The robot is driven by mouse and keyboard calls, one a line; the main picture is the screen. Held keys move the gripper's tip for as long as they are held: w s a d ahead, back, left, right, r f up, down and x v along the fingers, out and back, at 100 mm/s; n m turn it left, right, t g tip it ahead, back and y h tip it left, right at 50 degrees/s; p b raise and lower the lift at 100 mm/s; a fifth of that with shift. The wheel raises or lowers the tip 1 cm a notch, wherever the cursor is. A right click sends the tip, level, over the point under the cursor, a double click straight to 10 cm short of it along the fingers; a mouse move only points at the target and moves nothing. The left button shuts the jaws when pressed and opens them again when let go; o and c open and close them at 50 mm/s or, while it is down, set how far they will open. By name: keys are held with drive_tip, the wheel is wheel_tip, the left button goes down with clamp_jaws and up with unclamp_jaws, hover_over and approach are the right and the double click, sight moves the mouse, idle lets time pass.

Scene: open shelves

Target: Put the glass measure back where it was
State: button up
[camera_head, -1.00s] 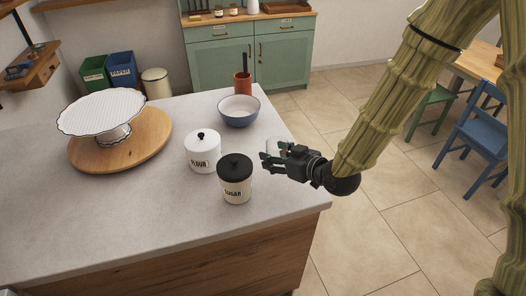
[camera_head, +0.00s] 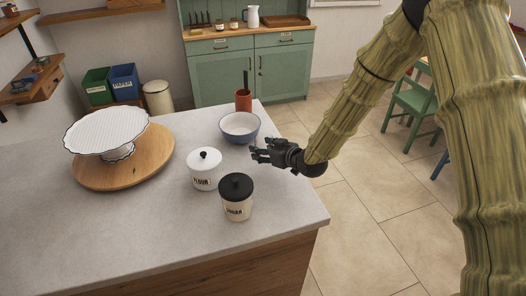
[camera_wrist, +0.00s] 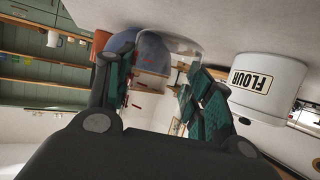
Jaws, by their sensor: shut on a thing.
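The glass measure (camera_wrist: 165,52) is clear and see-through, and shows between the two fingers in the wrist view. My gripper (camera_wrist: 155,85) is shut on it. In the head view my gripper (camera_head: 259,153) is over the right part of the counter, just in front of the blue bowl and right of the flour canister. The glass can hardly be made out there. Whether its base touches the counter I cannot tell.
On the grey counter (camera_head: 110,235) stand the white flour canister (camera_head: 205,176), the black-lidded sugar canister (camera_head: 237,203), the blue bowl (camera_head: 239,133), a terracotta pot (camera_head: 243,101) and a cake stand (camera_head: 106,133) on a round wooden board (camera_head: 145,165). The front left counter is clear.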

drive_tip(key=shift+w+a+f+p, duration=0.1)
drive_tip(key=shift+w+p, duration=0.1)
drive_tip(key=shift+w, duration=0.15)
drive_tip(key=shift+w+a+p, duration=0.1)
drive_tip(key=shift+w+p, duration=0.05)
drive_tip(key=shift+w, duration=0.2)
drive_tip(key=shift+f+p, duration=0.75)
drive_tip(key=shift+f, duration=0.95)
drive_tip(key=shift+f, duration=0.2)
drive_tip(key=o, duration=1.1)
drive_tip(key=shift+r, duration=0.25)
drive_tip(key=shift+s+d, duration=0.3)
drive_tip(key=shift+d, duration=0.05)
drive_tip(key=b+v, duration=0.3)
drive_tip(key=v, duration=0.8)
drive_tip(key=shift+r+b, duration=0.15)
drive_tip(key=shift+b, duration=0.15)
